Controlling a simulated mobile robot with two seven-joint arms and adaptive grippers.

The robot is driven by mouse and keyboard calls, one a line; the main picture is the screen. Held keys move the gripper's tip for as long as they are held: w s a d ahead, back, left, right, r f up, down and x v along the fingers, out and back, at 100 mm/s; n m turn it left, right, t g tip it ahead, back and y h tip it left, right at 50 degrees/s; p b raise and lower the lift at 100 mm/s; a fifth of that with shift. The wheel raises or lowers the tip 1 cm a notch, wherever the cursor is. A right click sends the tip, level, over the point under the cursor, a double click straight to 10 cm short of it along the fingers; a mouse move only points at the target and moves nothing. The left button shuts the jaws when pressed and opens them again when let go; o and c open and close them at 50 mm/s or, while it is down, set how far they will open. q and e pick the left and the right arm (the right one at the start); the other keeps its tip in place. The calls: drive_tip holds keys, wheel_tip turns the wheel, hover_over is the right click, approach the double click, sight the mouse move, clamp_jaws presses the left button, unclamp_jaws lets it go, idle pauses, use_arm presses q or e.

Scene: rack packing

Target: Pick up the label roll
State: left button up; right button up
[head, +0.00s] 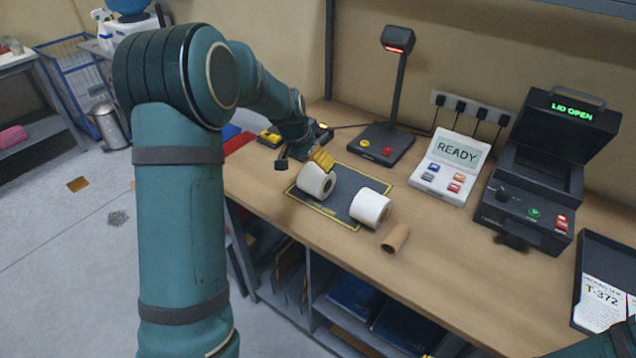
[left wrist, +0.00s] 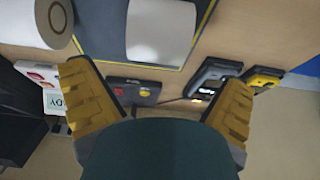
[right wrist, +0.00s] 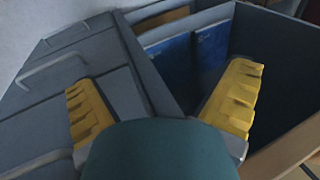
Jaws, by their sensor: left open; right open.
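Two white label rolls lie on the workbench at the dark, yellow-edged mat (head: 345,197). The left roll (head: 315,182) lies on the mat, and the right roll (head: 370,207) lies near its right edge. My left gripper (head: 322,160) is just behind and above the left roll, its yellow fingers close to it. In the left wrist view the open fingers (left wrist: 160,80) have nothing between them; one roll (left wrist: 160,32) lies ahead of them and the other (left wrist: 45,18) at the upper left. Contact cannot be told. My right gripper (right wrist: 163,105) is open and empty, near grey drawers and shelf compartments.
A brown cardboard core (head: 395,237) lies right of the mat. A scanner stand (head: 385,142), a READY panel (head: 450,167) and an open-lidded printer (head: 530,200) stand behind. A black tray with a slip (head: 603,300) is at right. Bare bench lies in front of the printer.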

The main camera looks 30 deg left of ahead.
sight(316, 169)
use_arm(q)
drive_tip(key=shift+b+x, duration=0.55)
drive_tip(key=shift+x, duration=2.85)
drive_tip(key=shift+w+d+r, duration=0.1)
drive_tip(key=shift+w+d, duration=0.05)
drive_tip(key=shift+d, duration=0.05)
drive_tip(key=shift+c, duration=0.3)
drive_tip(key=c, duration=1.1)
